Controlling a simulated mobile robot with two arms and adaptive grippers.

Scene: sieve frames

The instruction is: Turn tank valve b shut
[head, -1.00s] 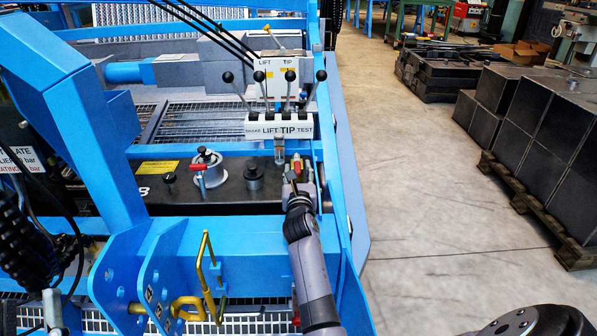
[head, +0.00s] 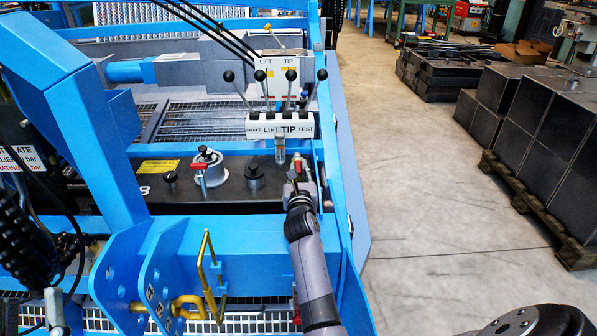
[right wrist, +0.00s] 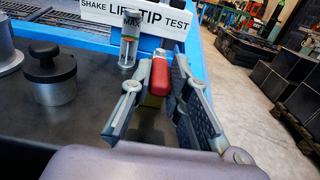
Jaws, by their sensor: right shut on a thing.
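A red valve handle (right wrist: 160,78) stands upright between the fingers of my right gripper (right wrist: 157,90) in the right wrist view. The gripper is shut on it, and the fingers hide part of the valve. In the head view my right gripper (head: 301,186) is at the right end of the dark tank top (head: 225,196). Another red-handled valve (head: 201,167) sits by a silver cap farther left on the tank. A white letter B shows at the tank's left; I cannot tell which valve it marks.
A clear sight tube (right wrist: 130,42) and a black-knobbed cap (right wrist: 52,75) stand left of the gripper. Behind is a lever block (head: 279,126) marked LIFT, TIP and TEST. A blue frame rail (head: 345,170) runs along the right. Open floor lies beyond it.

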